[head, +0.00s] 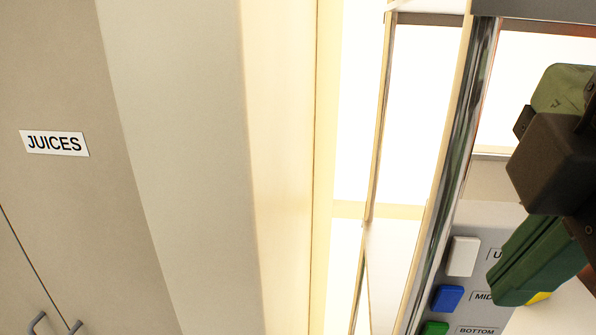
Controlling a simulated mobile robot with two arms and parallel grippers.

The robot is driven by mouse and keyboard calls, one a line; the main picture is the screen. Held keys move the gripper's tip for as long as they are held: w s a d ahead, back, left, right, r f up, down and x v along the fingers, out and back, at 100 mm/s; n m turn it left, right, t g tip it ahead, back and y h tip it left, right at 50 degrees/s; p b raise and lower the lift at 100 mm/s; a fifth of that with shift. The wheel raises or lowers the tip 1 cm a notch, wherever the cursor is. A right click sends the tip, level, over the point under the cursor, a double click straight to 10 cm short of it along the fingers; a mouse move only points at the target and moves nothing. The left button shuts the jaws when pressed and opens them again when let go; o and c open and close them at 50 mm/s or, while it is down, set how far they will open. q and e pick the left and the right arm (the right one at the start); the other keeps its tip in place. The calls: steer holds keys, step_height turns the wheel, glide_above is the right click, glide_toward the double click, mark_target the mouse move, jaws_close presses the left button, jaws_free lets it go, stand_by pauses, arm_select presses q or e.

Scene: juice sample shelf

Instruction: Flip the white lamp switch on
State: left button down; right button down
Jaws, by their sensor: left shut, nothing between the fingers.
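The white lamp switch (463,256) is a small white block on a grey panel at the lower right of the head view. A label starting with "U" sits beside it, partly hidden by my gripper. My left gripper (508,286) has dark green fingers that are shut and empty. It is in front of the panel, to the right of the white switch and apart from it in the picture. I cannot tell the switch's position or the gripper's depth from the panel. My right gripper is out of view.
A blue switch (447,298) labelled "MID" and a green switch (434,328) labelled "BOTTOM" sit below. A yellow piece (540,297) shows partly behind my gripper. A metal post (455,150) and bright glass stand left of the panel. A cabinet with a "JUICES" sign (54,143) is at left.

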mark_target(474, 269)
arm_select(q)
steer(key=w+f+p, duration=0.1)
steer(key=w+f, duration=0.1)
steer(key=w+d+f+p, duration=0.1)
steer(key=w+f+p, duration=0.1)
steer(key=w, duration=0.1)
steer(key=shift+w+d+f+p, duration=0.1)
steer(key=shift+d+f+p, duration=0.05)
steer(key=shift+f+p, duration=0.2)
